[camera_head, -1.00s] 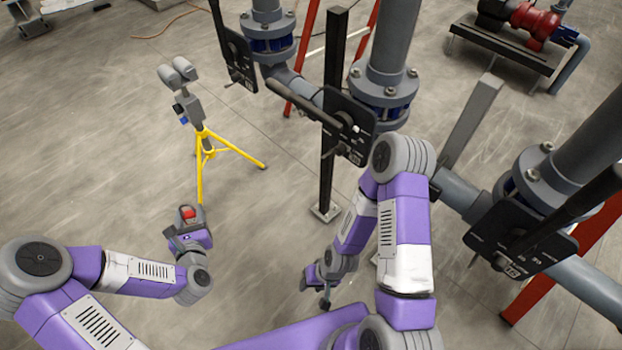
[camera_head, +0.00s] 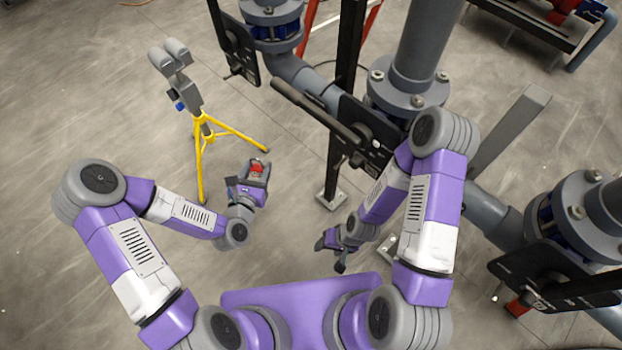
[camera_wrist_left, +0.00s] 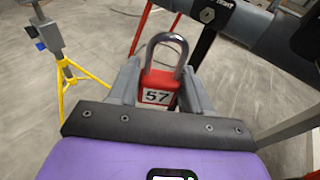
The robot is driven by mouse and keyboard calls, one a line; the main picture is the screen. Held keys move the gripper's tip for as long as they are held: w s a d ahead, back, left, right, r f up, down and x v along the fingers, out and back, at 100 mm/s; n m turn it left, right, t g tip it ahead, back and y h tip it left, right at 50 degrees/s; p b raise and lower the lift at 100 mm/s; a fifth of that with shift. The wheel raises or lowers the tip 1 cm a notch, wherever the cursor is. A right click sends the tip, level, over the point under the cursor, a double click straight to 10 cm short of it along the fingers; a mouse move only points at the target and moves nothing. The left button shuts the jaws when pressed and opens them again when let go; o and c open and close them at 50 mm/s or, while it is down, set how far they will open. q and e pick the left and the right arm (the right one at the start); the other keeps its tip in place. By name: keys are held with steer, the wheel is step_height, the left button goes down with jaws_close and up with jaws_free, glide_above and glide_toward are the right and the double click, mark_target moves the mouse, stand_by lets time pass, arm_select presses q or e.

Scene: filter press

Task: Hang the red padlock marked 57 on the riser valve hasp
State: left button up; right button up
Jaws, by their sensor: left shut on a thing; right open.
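The red padlock (camera_wrist_left: 160,84) with 57 on its label is between the fingers of my left gripper (camera_wrist_left: 160,95) in the left wrist view, its grey shackle pointing up. In the head view the padlock (camera_head: 257,169) shows small in my left gripper (camera_head: 254,170), left of the middle pipe and clear of it. My right gripper (camera_head: 335,250) is open and empty, low beside the base of the black post. Black plates with levers sit on the pipes: one on the middle pipe (camera_head: 366,137), one upper left (camera_head: 234,52), one lower right (camera_head: 545,278). I cannot tell which is the riser valve hasp.
A yellow tripod (camera_head: 204,140) with a grey head stands left of the pipes. A black post (camera_head: 340,130) on a floor plate and a slanted grey post (camera_head: 510,130) stand near the pipes. The floor at left is clear.

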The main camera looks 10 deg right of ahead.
arm_select(q)
steer(key=s+d+r+m+g+h, duration=0.1)
steer(key=s+d+m+g+h, duration=0.3)
steer(key=d, duration=0.3)
steer(key=s+d+r+m+g+h, duration=0.1)
steer(key=s+d+m+h, duration=0.2)
steer(key=s+d, duration=0.35)
steer(key=b+x, duration=0.6)
steer(key=x, duration=0.5)
steer(key=shift+w, duration=0.15)
arm_select(e)
steer(key=shift+s+f, duration=0.25)
steer(key=shift+f, duration=1.25)
steer(key=shift+s+f, duration=0.2)
steer(key=shift+f, duration=1.25)
arm_select(q)
steer(key=shift+r, duration=0.1)
steer(key=o, duration=1.2)
steer(key=shift+c, duration=0.2)
